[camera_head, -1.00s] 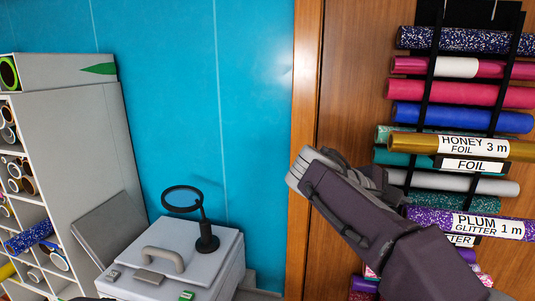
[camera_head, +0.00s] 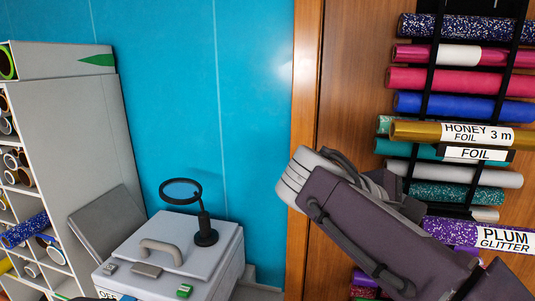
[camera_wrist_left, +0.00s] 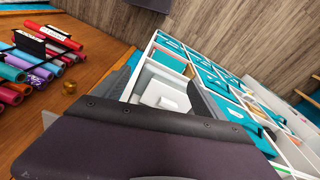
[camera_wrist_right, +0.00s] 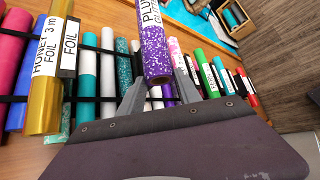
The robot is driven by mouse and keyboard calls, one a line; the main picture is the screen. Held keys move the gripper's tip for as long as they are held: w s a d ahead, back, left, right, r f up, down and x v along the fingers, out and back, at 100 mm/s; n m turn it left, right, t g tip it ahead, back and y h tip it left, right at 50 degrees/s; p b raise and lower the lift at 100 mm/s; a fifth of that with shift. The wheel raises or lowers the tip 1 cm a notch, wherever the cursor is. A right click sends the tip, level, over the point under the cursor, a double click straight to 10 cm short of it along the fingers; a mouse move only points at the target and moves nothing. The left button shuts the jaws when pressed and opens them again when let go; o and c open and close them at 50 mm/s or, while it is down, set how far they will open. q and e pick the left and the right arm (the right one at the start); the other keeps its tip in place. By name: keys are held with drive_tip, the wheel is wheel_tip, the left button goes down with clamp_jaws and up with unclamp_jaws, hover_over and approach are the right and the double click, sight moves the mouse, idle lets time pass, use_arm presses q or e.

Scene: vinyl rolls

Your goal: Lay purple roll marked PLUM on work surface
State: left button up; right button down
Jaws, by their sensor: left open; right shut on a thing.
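The purple glitter roll marked PLUM (camera_head: 450,229) is at the lower right of the head view, in front of the wall rack and cut off by the right edge. In the right wrist view the roll (camera_wrist_right: 154,62) stands between the fingers of my right gripper (camera_wrist_right: 158,92), which is shut on it. The rest of its length runs out of the top of that view. My left gripper (camera_wrist_left: 125,108) is open and empty, with its fingers wide apart. I cannot pick out the work surface with certainty in these views.
The black rack (camera_head: 427,100) holds several rolls on the wooden panel, including a gold HONEY roll (camera_head: 418,131). A pale cabinet (camera_head: 195,240) bears a magnifier (camera_head: 204,225). A shelf of tubes (camera_head: 75,130) stands at the left.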

wheel_tip(320, 180, up, 3)
drive_tip(key=p, duration=0.3)
idle(0.4)
